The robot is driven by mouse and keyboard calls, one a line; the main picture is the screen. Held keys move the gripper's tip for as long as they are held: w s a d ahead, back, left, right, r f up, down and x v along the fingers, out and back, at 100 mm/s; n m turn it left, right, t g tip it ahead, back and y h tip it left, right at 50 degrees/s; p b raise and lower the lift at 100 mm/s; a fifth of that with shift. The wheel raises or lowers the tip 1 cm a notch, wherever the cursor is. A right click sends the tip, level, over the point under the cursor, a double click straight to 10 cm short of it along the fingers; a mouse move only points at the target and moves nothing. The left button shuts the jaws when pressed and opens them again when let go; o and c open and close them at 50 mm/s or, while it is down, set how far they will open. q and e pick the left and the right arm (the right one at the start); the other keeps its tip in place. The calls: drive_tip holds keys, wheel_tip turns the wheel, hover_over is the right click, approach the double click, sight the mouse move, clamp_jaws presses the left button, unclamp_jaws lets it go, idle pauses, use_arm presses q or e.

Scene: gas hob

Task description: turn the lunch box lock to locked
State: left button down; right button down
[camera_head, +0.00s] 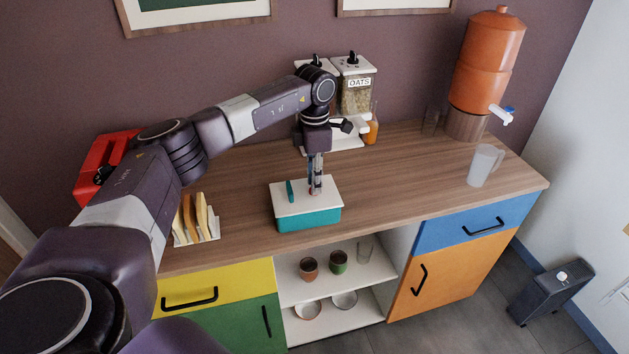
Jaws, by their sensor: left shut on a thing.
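The lunch box (308,218) stands on the wooden counter, with a teal body and a white lid. A slim teal piece (290,191) sits on the left part of the lid. My left gripper (315,188) points straight down over the right part of the lid, shut on the lunch box lock. The lock is mostly hidden between the fingertips; only a bit of red shows there. I cannot tell which way the lock is turned. My right gripper is not in view.
A toast rack (194,222) and a red appliance (100,165) stand left of the box. An oats dispenser (356,90) is behind it. A pitcher (484,165) and an orange water dispenser (487,60) stand on the right. The counter right of the box is clear.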

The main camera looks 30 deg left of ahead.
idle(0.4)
use_arm(q)
drive_tip(key=c, duration=1.7)
unclamp_jaws()
wheel_tip(320, 180, up, 12)
